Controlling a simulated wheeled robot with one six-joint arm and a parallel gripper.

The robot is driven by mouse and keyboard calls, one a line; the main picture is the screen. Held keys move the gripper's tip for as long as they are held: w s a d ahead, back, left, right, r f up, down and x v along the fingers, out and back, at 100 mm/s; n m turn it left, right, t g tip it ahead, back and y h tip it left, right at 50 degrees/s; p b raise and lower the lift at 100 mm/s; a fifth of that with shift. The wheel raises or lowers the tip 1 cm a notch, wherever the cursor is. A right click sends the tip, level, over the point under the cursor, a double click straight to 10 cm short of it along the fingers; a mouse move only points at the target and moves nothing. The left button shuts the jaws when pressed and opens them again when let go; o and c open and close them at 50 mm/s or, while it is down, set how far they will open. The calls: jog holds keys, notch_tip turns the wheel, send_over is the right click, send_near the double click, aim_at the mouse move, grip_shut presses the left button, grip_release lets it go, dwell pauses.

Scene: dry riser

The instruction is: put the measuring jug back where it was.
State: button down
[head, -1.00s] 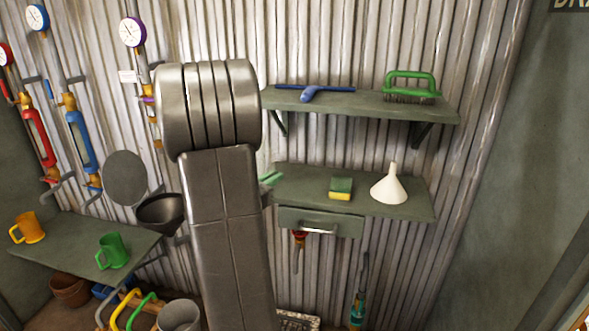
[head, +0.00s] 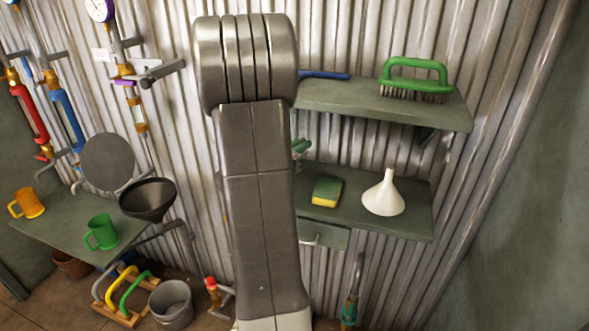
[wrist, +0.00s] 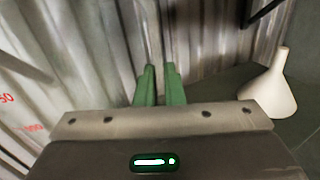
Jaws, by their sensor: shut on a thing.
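My gripper (wrist: 160,85) shows in the wrist view as two green fingers, nearly together with a narrow gap. In the head view its green tip (head: 301,147) peeks out to the right of my arm, above the lower shelf. Red graduation figures at the left edge of the wrist view appear to be on a clear measuring jug (wrist: 25,127), held beside the fingers. Its outline and the exact grip are hard to make out, and my arm hides it in the head view.
The lower shelf (head: 408,222) holds a sponge (head: 327,191) and a white funnel (head: 384,195). The upper shelf (head: 352,100) holds a green brush (head: 414,78) and a blue-handled tool (head: 325,75). Green and orange mugs stand on the left table (head: 70,238). A black funnel (head: 148,199) hangs beside it.

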notch_tip(320, 180, down, 8)
dwell(0.5)
jog(key=shift+f, duration=0.15)
jog(key=c, duration=2)
grip_release()
jog(key=o, duration=0.5)
jog(key=shift+c, duration=0.2)
